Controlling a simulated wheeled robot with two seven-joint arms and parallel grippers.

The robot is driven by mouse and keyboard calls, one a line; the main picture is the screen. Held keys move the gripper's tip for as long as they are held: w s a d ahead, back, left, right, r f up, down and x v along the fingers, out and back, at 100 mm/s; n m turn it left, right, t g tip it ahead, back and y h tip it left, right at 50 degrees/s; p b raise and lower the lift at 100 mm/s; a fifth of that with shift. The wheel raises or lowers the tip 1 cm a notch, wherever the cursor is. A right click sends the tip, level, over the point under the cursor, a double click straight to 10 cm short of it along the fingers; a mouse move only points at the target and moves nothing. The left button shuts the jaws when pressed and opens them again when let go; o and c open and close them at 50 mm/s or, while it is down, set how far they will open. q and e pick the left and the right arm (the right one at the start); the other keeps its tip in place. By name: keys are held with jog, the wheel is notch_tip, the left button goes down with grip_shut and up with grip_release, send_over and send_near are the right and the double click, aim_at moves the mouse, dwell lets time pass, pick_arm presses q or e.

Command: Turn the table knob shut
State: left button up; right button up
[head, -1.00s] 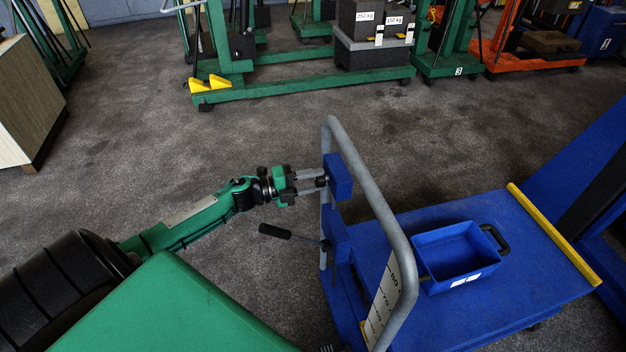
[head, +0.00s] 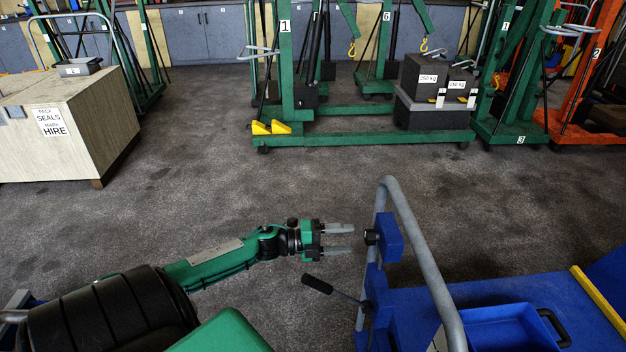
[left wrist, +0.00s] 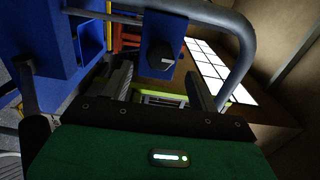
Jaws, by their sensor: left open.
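The table knob, a small black knob (head: 371,237), sits on a blue block (head: 390,238) fixed to the grey handle post of the blue lift table (head: 520,285). In the left wrist view the knob (left wrist: 160,55) shows dark and faceted, just beyond the fingers. My left gripper (head: 352,240) is open and empty, its two grey fingers pointing at the knob with a small gap between. The fingers also show in the left wrist view (left wrist: 160,92), apart, with the knob ahead of them. My right gripper is not in view.
A black-gripped lever (head: 318,285) sticks out below the knob, close under my left gripper. The grey handle hoop (head: 418,235) rises beside the block. A blue bin (head: 500,330) stands on the table. Open carpet lies behind, before a green crane (head: 360,138).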

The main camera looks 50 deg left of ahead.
pick_arm(q)
jog(key=v, duration=0.8)
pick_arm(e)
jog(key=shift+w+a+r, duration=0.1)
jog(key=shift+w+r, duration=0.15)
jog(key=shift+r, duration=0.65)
pick_arm(q)
jog(key=shift+s+a, duration=0.1)
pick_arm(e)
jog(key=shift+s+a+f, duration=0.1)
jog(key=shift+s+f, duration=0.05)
